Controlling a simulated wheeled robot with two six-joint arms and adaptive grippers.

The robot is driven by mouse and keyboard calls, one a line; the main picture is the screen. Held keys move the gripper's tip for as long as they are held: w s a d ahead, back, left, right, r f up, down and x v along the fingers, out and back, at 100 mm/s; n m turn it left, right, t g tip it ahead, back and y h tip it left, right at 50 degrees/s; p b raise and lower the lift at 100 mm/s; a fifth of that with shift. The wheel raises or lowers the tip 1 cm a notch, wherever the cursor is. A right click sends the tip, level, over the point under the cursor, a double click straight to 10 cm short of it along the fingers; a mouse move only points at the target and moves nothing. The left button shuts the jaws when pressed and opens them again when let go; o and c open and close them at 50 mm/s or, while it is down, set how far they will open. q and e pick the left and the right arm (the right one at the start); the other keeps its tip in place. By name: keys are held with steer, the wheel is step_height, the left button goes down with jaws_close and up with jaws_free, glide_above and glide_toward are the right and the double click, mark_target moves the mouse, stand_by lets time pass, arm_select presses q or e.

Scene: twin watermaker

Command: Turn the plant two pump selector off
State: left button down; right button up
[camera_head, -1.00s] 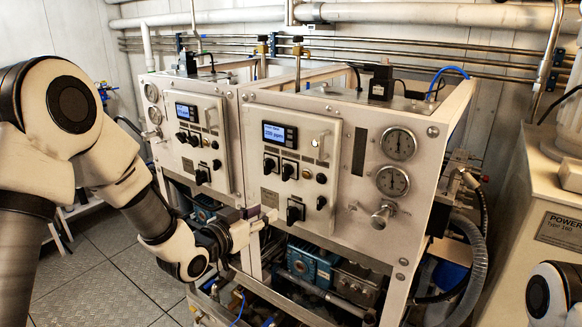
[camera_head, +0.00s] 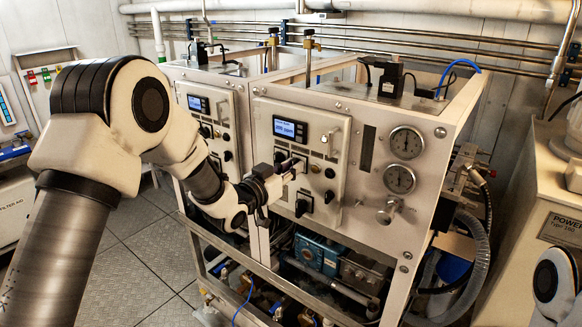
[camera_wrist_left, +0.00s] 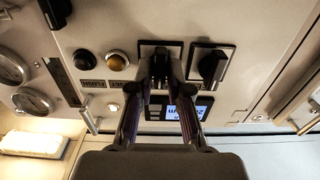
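The nearer watermaker panel (camera_head: 270,190) has a lit display (camera_head: 290,128) with black selectors below it. My left gripper (camera_head: 286,168) is at this selector row in the head view and partly covers it. In the left wrist view, which shows the panel upside down, the gripper's fingertips (camera_wrist_left: 167,62) are on either side of a black selector (camera_wrist_left: 159,50) on a square plate. Whether they grip it is unclear. A second black selector (camera_wrist_left: 212,64) stands beside it, outside the fingers. No label naming plant two is readable. My right gripper is out of view.
Another watermaker panel (camera_head: 223,152) stands to the left. Two gauges (camera_head: 406,143) and a metal valve knob (camera_head: 389,210) are on the right. A lower black knob (camera_head: 303,207) sits below the gripper. A metal handle (camera_head: 331,142) projects beside the display.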

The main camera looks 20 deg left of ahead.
arm_select(q)
steer(key=shift+r+n, duration=0.1)
steer(key=shift+n, duration=0.3)
steer(key=n+b, duration=0.1)
steer(key=n, duration=0.7)
steer(key=shift+r, duration=0.1)
steer(key=shift+w+n, duration=0.1)
steer(key=shift+n, duration=1.5)
steer(key=shift+a, duration=0.1)
